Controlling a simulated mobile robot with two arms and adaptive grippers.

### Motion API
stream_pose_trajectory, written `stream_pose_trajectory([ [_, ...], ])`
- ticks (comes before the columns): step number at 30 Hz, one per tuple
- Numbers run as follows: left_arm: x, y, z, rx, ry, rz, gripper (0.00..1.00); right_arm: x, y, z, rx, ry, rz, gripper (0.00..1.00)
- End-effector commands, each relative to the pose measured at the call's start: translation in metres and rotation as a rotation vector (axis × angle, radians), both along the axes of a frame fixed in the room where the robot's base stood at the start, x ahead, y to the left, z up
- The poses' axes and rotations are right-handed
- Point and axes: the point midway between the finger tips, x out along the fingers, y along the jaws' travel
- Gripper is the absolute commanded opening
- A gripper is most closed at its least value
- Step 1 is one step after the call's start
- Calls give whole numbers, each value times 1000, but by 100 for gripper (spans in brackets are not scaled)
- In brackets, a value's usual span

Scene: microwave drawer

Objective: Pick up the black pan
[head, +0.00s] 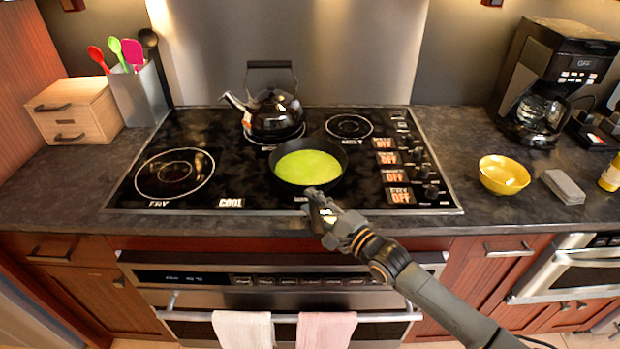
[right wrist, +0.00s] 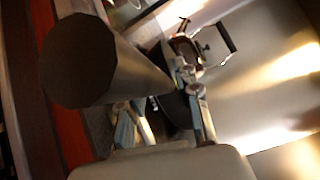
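The black pan (head: 337,181) sits on the front middle of the cooktop with a bright green round filling in it. In the head view, my right gripper (head: 318,199) is at the pan's near edge and covers its handle area. In the right wrist view, a thick dark cylinder, seemingly the pan's handle (right wrist: 110,65), runs from close to the camera toward the fingertips. The fingers of my right gripper (right wrist: 172,100) show on either side of a dark gap. The handle hides part of one finger, so their grip is unclear. My left gripper is not in view.
A dark kettle (head: 273,116) stands just behind the pan. Burners left and back right are bare. Control knobs (head: 430,191) line the cooktop's right side. A yellow bowl (head: 504,174), a grey block (head: 563,187) and a coffee maker (head: 548,80) stand on the right counter.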

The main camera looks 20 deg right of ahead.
Motion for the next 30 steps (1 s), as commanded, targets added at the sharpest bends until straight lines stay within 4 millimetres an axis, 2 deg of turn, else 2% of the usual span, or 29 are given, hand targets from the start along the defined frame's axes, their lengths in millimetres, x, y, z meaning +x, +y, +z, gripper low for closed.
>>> stream_pose_trajectory([
  [1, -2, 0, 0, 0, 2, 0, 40, 0, 0, 0, 0, 0, 0, 20],
  [4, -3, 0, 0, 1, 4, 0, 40, 0, 0, 0, 0, 0, 0, 0],
  [21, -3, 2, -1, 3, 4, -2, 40, 1, 0, 8, 3, -10, -1, 0],
  [25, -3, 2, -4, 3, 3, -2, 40, 0, 0, 20, 2, -14, 0, 0],
  [28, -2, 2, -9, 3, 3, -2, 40, 0, 0, 38, 4, -17, 0, 0],
  [30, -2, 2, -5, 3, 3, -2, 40, -12, 5, 51, 7, -13, 1, 0],
])
